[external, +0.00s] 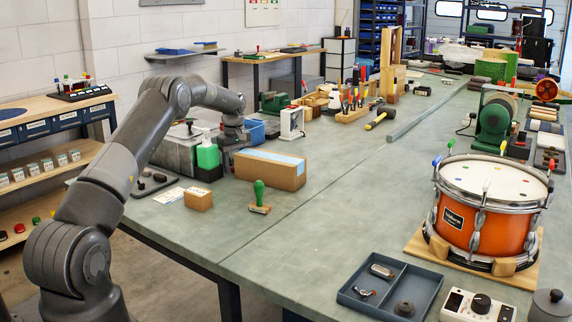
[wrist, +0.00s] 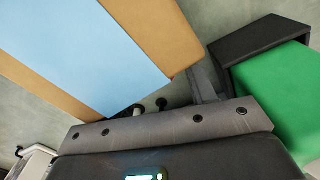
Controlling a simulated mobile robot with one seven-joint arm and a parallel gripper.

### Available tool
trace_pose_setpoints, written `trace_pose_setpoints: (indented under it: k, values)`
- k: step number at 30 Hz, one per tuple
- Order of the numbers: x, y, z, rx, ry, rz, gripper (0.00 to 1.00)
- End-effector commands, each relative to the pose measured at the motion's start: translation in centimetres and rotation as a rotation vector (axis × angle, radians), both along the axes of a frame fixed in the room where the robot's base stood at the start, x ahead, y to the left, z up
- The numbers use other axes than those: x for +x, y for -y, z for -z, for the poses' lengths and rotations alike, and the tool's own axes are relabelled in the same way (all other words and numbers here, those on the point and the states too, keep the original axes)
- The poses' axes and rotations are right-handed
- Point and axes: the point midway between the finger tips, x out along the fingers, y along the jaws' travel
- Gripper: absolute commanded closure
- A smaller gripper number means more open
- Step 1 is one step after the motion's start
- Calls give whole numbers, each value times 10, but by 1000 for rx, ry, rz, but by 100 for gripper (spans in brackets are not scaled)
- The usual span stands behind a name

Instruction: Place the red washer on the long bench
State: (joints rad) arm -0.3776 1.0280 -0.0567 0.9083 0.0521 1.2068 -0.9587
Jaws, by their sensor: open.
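The long bench (external: 330,185) is the large grey-green worktop that fills most of the external view. I cannot pick out a red washer with certainty. A small round red piece (external: 19,228) lies on a lower shelf at the left, but it is too small to identify. My gripper (external: 230,158) is over the bench's left part, between a green bottle and a cardboard box, and appears empty. In the wrist view my gripper (wrist: 165,105) is partly hidden by its own dark body, and no washer shows between its fingers.
The cardboard box (external: 270,169) with a blue top and the green bottle (external: 208,156) flank my gripper closely. A green-handled stamp (external: 259,196), a small box (external: 198,199), a parts tray (external: 390,284) and an orange drum (external: 475,222) stand on the bench. Its middle is clear.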

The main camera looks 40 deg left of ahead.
Motion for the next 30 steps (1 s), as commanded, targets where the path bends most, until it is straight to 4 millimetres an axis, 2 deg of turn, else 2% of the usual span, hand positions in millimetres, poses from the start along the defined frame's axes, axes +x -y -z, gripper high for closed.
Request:
trace_pose_setpoints:
  k: [5, 8, 11, 21, 25, 30]
  values:
    - [0, 0, -2, 0, 1, 0, 49]
    - [1, 0, -10, 1, 2, 0, 49]
    - [1, 0, -26, 2, 4, 0, 49]
    - [1, 0, -97, 1, 3, 0, 49]
    - [0, 0, -114, 2, 2, 0, 49]
    - [0, 0, -123, 0, 0, 0, 49]
